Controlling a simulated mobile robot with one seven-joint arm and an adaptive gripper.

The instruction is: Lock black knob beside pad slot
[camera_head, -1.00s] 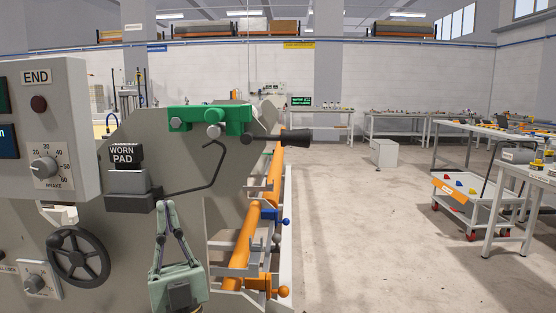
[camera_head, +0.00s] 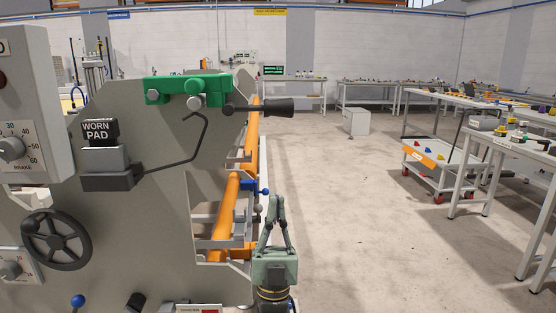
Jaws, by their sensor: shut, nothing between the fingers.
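My gripper (camera_head: 277,199) points up, shut and empty, at the lower middle, right of the grey machine side plate. The block labelled WORN PAD (camera_head: 98,131) sits on a grey holder (camera_head: 106,158) with a dark base on the plate, left of and above my gripper. A bent black rod runs from that holder up to the green bracket (camera_head: 190,89). A black tapered handle (camera_head: 267,107) sticks out to the right of the bracket. A black knob (camera_head: 135,301) shows at the bottom edge, partly cut off. I cannot tell which black part is the pad-slot knob or whether it is locked.
A black handwheel (camera_head: 57,239) and a brake dial (camera_head: 11,149) are at left. A blue-knobbed lever (camera_head: 78,300) is at bottom left. Orange rollers (camera_head: 226,214) run behind the plate.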

